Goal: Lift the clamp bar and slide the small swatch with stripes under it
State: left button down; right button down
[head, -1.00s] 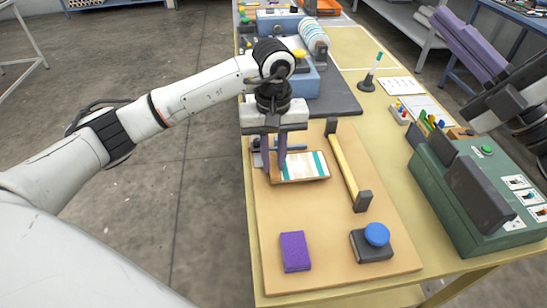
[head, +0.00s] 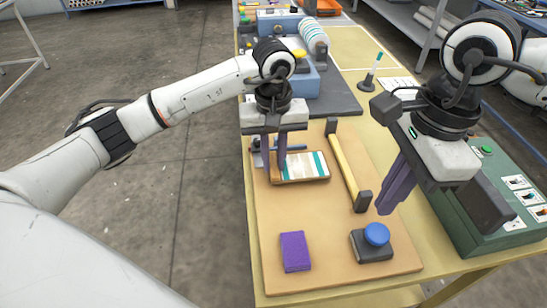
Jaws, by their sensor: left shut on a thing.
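The small swatch with teal and white stripes (head: 305,165) lies in a shallow brown tray (head: 302,182) on the tan board. My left gripper (head: 282,168) points down at the swatch's left end and is shut, apparently on the swatch; its fingers hide the exact contact. A yellow bar with black ends (head: 343,166), which looks like the clamp bar, lies to the right of the tray, apart from the swatch. My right gripper (head: 389,210) hangs over the board's right side, right of the bar's near end. Its purple fingers overlap in this view, so their gap is unclear.
A purple block (head: 295,252) and a blue knob on a black base (head: 376,236) sit on the near part of the tan board (head: 335,275). A green machine (head: 450,215) stands at the right, partly behind my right arm. The board between block and tray is clear.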

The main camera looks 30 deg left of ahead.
aim_at(378, 234)
jog(key=shift+t+h, duration=0.3)
jog(key=shift+h, duration=0.1)
jog(key=shift+w+d+f, duration=0.15)
jog(key=shift+d+f, duration=0.05)
jog(key=shift+f, duration=0.9)
jog(key=shift+w+d+f, duration=0.15)
jog(key=shift+d+f, duration=0.1)
jog(key=shift+f, duration=0.8)
jog(key=shift+w+d+f, duration=0.15)
jog(key=shift+d+f, duration=0.05)
jog(key=shift+f, duration=0.9)
jog(key=shift+f, duration=0.2)
jog(key=shift+f, duration=1.45)
jog(key=shift+s+f, duration=0.1)
jog(key=shift+f, duration=0.05)
pick_arm(q)
jog(key=shift+d, duration=0.1)
jog(key=shift+w+d+f, duration=0.4)
jog(key=shift+d+f, duration=0.1)
jog(key=shift+d, duration=0.1)
